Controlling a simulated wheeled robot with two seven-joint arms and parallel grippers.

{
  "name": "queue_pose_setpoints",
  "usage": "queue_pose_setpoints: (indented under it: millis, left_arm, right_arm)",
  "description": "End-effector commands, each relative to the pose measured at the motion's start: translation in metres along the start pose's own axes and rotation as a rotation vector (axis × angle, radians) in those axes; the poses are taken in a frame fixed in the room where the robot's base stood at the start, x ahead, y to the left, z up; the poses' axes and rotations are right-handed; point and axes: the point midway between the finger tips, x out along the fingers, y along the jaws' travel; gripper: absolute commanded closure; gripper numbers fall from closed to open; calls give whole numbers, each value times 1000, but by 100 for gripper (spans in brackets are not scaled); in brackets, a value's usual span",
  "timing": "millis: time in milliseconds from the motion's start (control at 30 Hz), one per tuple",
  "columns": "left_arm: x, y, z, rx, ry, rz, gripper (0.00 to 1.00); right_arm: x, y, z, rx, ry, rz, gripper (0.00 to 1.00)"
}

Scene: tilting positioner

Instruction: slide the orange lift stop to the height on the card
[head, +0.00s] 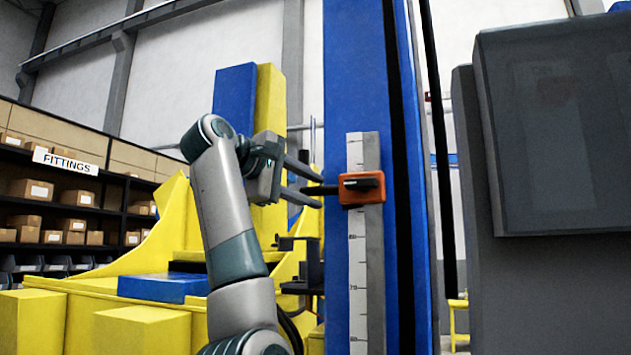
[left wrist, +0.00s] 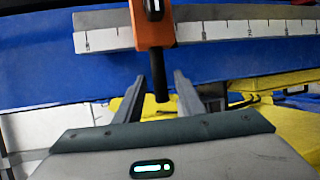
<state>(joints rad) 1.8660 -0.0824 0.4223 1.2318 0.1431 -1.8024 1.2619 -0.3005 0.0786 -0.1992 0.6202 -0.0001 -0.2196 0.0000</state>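The orange lift stop (head: 350,190) sits on an upright grey rail with a white scale (head: 357,265), fixed to the blue column (head: 340,80). A dark handle (head: 322,190) sticks out from the stop to the left. My left gripper (head: 316,186) is open beside the stop, its fingers pointing at it. In the left wrist view the handle (left wrist: 161,92) of the orange stop (left wrist: 153,30) lies between the two open fingers (left wrist: 160,92), with gaps on both sides. My right gripper is not in view. I see no readable height card. The scale figures are too small to read surely.
A large dark grey panel (head: 555,130) stands close at the right. Yellow and blue machine parts (head: 165,288) stand behind my left arm. Shelves with boxes (head: 70,205) under a FITTINGS sign (head: 65,161) are far left. The rail is clear above and below the stop.

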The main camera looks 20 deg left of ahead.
Motion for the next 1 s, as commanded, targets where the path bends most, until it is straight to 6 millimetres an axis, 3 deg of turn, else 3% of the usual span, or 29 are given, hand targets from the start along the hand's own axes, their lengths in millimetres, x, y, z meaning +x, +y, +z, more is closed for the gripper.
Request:
queue_pose_setpoints:
  millis: [200, 533, 700, 1000]
  left_arm:
    - [16, 1, 0, 0, 0, 0, 64]
    - [18, 0, 0, 1, 0, 0, 64]
    - [18, 0, 0, 1, 0, 0, 100]
    - [22, -4, -2, 0, 0, -1, 100]
  right_arm:
    - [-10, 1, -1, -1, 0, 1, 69]
    - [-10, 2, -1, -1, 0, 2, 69]
    - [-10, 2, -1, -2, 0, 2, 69]
    - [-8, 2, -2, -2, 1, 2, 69]
